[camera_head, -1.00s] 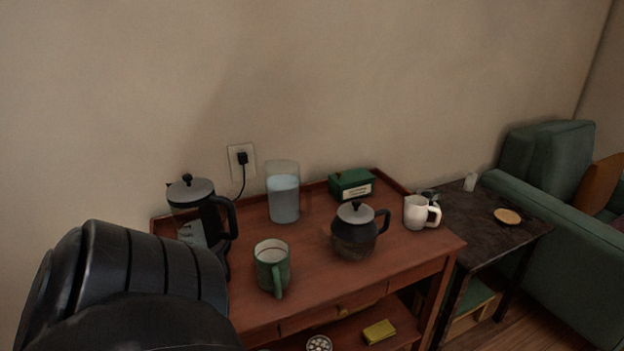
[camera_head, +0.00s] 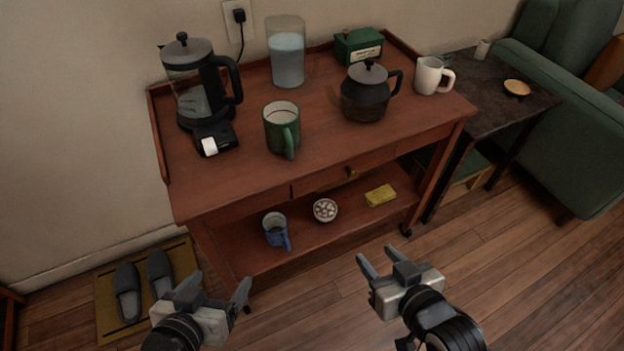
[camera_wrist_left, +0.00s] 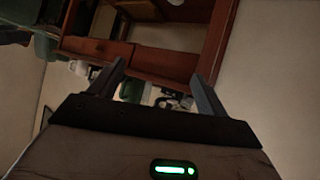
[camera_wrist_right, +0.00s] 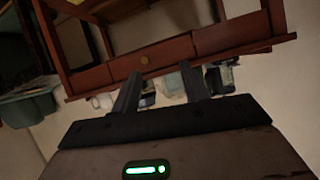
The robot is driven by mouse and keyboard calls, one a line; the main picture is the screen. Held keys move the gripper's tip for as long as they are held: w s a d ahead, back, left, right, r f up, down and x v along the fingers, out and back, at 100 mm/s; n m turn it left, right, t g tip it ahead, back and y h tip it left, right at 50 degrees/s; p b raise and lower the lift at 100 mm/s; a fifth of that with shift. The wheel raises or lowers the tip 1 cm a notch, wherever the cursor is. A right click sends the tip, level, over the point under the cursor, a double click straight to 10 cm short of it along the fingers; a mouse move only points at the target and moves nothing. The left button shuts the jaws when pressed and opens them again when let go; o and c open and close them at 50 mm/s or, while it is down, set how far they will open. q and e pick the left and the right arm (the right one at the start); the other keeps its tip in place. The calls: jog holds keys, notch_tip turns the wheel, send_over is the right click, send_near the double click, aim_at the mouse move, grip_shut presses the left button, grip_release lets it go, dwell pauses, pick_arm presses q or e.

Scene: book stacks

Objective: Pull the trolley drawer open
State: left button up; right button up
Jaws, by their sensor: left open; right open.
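The wooden trolley (camera_head: 330,225) stands against the wall in the head view. Its drawer (camera_head: 375,163) is in the front, under the top, with a small brass knob (camera_head: 350,172); the drawer looks closed. In the right wrist view the knob (camera_wrist_right: 144,60) shows on the drawer front (camera_wrist_right: 160,57). My left gripper (camera_head: 213,283) is open and empty, in front of the trolley's left side and apart from it. My right gripper (camera_head: 384,264) is open and empty, in front of the trolley and apart from the knob.
On the trolley top stand a coffee press (camera_head: 197,85), green mug (camera_head: 282,128), dark teapot (camera_head: 366,95), water jug (camera_head: 287,60), green box (camera_head: 358,47) and white mug (camera_head: 428,76). The lower shelf holds a blue mug (camera_head: 275,230), bowl (camera_head: 325,210) and yellow block (camera_head: 381,195). Slippers (camera_head: 128,290) lie left.

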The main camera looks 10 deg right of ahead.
jog(key=w+d+f+n+t+y+b, duration=0.1)
jog(key=w+d+f+t+b, duration=0.2)
jog(key=w+f+b, duration=0.15)
jog(key=n+t+y+b, duration=0.1)
jog(key=t+y+b, duration=0.1)
send_near(354, 177)
jog(key=b+x, duration=0.1)
jog(key=x, duration=0.6)
jog(key=shift+w+a+r+b, duration=0.1)
jog(key=shift+w+a+b, duration=0.05)
jog(key=shift+b, duration=0.2)
jog(key=shift+w+a, duration=0.2)
jog(key=shift+w, duration=0.2)
pick_arm(q)
jog(key=shift+h, duration=0.4)
jog(key=f, duration=0.3)
jog(key=d+f, duration=0.1)
jog(key=f, duration=0.1)
jog(key=shift+w+d+f, duration=0.1)
jog(key=shift+w+f, duration=0.25)
jog(key=shift+t, duration=0.3)
jog(key=shift+r, duration=0.15)
pick_arm(e)
grip_shut()
